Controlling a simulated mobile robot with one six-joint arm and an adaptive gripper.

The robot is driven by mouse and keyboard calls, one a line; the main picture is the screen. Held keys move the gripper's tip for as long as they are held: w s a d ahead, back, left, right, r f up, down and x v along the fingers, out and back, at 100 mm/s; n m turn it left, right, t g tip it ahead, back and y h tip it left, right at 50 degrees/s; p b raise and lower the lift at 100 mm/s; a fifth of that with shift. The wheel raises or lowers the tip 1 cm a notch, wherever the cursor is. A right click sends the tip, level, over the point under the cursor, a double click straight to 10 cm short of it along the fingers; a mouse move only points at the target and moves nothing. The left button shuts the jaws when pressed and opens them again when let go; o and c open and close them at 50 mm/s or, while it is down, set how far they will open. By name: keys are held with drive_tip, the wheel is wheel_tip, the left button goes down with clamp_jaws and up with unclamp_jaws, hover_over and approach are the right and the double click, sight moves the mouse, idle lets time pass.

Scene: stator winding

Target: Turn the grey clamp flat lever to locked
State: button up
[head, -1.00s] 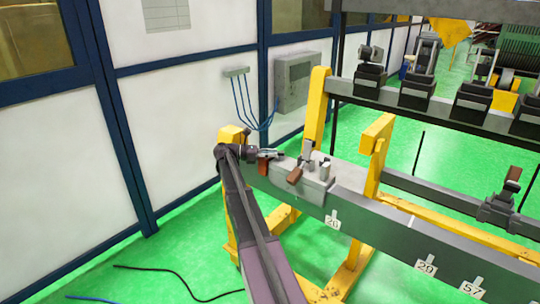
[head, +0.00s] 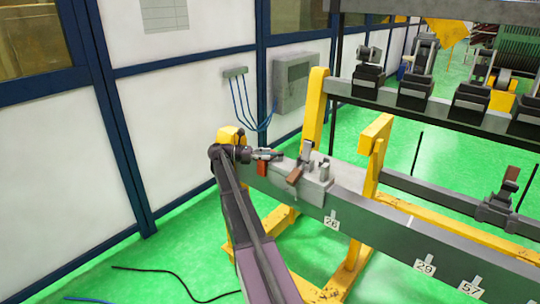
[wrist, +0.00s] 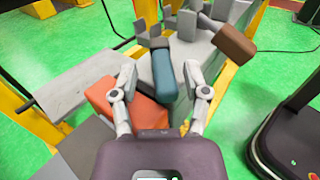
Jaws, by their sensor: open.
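The grey clamp (head: 316,190) sits on the left end of the long grey beam; its body also shows in the wrist view (wrist: 195,48). It has a brown handle (head: 296,174), seen at upper right in the wrist view (wrist: 235,45). An orange-red block-like handle (head: 262,168) hangs at its left end and shows large in the wrist view (wrist: 140,103). A flat blue-grey lever (wrist: 168,82) lies beside it. My gripper (head: 268,155) is open at the clamp's left end. In the wrist view its fingers (wrist: 164,90) straddle the blue-grey lever; contact cannot be told.
Yellow frame posts (head: 315,110) stand behind the clamp. A rear beam (head: 455,112) carries several other clamps, and another clamp (head: 498,210) stands at the right. A wall panel and grey box (head: 297,80) are to the left. Green floor lies open below.

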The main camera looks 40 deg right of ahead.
drive_tip(key=shift+v, duration=2.8)
drive_tip(key=shift+s, duration=0.1)
drive_tip(key=shift+c, duration=0.2)
drive_tip(key=shift+s+a+f, duration=0.1)
drive_tip(key=shift+s+a, duration=0.05)
drive_tip(key=c, duration=0.7)
drive_tip(key=shift+s+a+f+t, duration=0.2)
drive_tip(key=shift+t, duration=0.1)
clamp_jaws()
drive_tip(key=s+a+f+m+t+y, duration=0.2)
drive_tip(key=s+a+f+t+y, duration=0.15)
drive_tip(key=s+a+f, duration=0.45)
drive_tip(key=s+a+f+m+t+y, duration=0.25)
drive_tip(key=a+f+t, duration=0.2)
drive_tip(key=a, duration=0.55)
drive_tip(key=s+a+f+m+t+y, duration=0.1)
drive_tip(key=s+a+y, duration=0.3)
drive_tip(key=a, duration=0.5)
drive_tip(key=s+a+f+m+t+y, duration=0.2)
drive_tip(key=s+a, duration=0.4)
drive_tip(key=a, duration=0.3)
wheel_tip(320, 180, down, 2)
drive_tip(key=shift+s+a+f+m+y, duration=0.35)
drive_tip(key=shift+m+y, duration=0.55)
drive_tip(key=shift+m, duration=0.35)
drive_tip(key=shift+d+r, duration=0.15)
